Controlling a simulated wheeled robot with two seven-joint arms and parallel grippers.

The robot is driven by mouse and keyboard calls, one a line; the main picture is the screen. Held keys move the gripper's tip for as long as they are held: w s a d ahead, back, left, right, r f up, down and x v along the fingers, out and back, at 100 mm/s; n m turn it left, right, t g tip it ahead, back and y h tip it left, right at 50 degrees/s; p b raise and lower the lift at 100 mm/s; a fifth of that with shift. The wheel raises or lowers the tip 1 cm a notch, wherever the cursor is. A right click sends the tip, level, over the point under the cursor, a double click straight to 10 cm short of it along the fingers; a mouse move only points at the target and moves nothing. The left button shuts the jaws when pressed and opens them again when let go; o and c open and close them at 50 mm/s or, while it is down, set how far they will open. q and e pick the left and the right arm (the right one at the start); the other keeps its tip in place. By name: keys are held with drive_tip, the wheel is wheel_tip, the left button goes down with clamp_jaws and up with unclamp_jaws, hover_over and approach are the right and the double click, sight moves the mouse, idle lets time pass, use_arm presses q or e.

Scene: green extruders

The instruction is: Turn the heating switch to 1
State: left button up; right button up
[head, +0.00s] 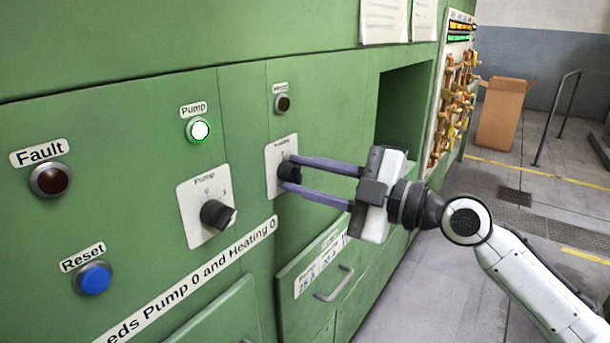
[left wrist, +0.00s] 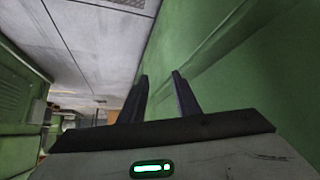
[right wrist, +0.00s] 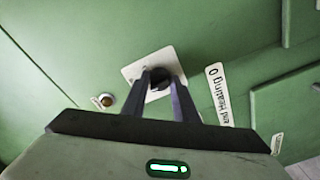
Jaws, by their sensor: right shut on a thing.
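The heating switch is a black knob (right wrist: 160,77) on a white plate (head: 271,166) on the green panel. My right gripper (head: 287,173) reaches in from the right in the head view, its two fingers on either side of the knob, shut on it. The right wrist view shows the knob between the fingertips; its pointer is mostly hidden. The heating lamp (head: 282,103) above the plate is dark; it also shows in the right wrist view (right wrist: 104,100). My left gripper (left wrist: 158,98) shows only in the left wrist view, its fingers apart with nothing between them.
Left of the heating switch is the pump switch (head: 217,214), with a lit white pump lamp (head: 200,131) above it. A dark fault lamp (head: 50,180) and a blue reset button (head: 94,278) are further left. A drawer handle (head: 335,284) sticks out below my right gripper.

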use_arm(q)
drive_tip(key=shift+f, duration=0.1)
use_arm(e)
drive_tip(key=shift+f+m+b, duration=0.1)
drive_tip(key=shift+m+b, duration=0.55)
drive_tip(key=shift+m, duration=0.45)
drive_tip(key=m, duration=0.2)
drive_tip(key=shift+m+b, duration=0.3)
drive_tip(key=m, duration=0.3)
drive_tip(key=shift+t, duration=0.3)
drive_tip(key=m+p, duration=0.1)
drive_tip(key=m, duration=0.2)
use_arm(q)
drive_tip(key=shift+p, duration=0.3)
use_arm(e)
drive_tip(key=shift+m+t, duration=0.4)
drive_tip(key=shift+m, duration=0.5)
use_arm(q)
drive_tip(key=shift+d, duration=0.1)
use_arm(e)
drive_tip(key=o, duration=1)
